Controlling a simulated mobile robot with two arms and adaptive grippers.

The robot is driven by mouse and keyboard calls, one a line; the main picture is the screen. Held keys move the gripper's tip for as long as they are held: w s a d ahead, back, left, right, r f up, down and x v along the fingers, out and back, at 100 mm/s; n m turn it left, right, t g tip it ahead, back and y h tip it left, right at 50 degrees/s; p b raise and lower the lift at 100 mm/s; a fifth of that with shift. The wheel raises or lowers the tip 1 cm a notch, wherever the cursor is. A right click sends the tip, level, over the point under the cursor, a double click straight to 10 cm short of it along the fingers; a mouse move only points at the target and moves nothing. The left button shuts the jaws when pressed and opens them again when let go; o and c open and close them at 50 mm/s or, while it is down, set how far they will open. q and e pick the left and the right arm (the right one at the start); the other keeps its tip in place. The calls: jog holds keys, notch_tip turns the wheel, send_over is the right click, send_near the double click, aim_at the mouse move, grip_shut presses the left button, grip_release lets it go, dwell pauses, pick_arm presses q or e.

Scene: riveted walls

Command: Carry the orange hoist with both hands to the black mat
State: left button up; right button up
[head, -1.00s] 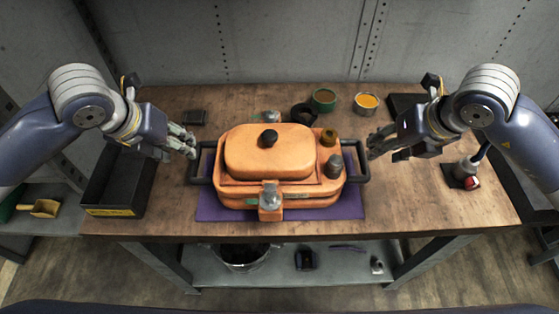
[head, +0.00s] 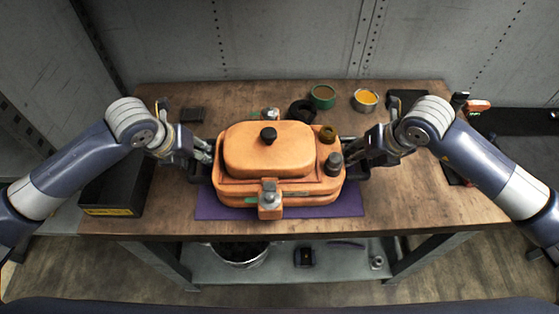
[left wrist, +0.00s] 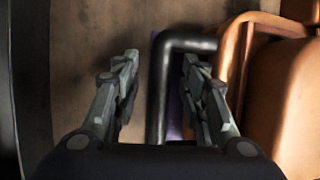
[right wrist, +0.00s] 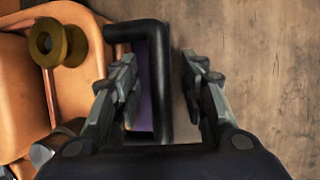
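The orange hoist (head: 268,150) sits on a purple mat (head: 350,205) in the middle of the workbench, with a black handle at each end. My left gripper (head: 206,152) is at the left handle; in the left wrist view its open fingers are either side of the black handle bar (left wrist: 157,100), with gaps visible. My right gripper (head: 354,151) is at the right handle; in the right wrist view its open fingers straddle that bar (right wrist: 162,85), also apart from it. I cannot tell for sure which dark surface is the black mat; a black flat area (head: 520,122) lies beyond the bench at right.
A black tray (head: 113,211) stands at the bench's left. A green tin (head: 322,97), a yellow-filled tin (head: 365,100) and a black ring (head: 301,112) are behind the hoist. A dark flat item (head: 407,98) lies at the back right. The bench's front right (head: 430,210) is clear.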

pick_arm(q)
grip_shut()
pick_arm(e)
grip_shut()
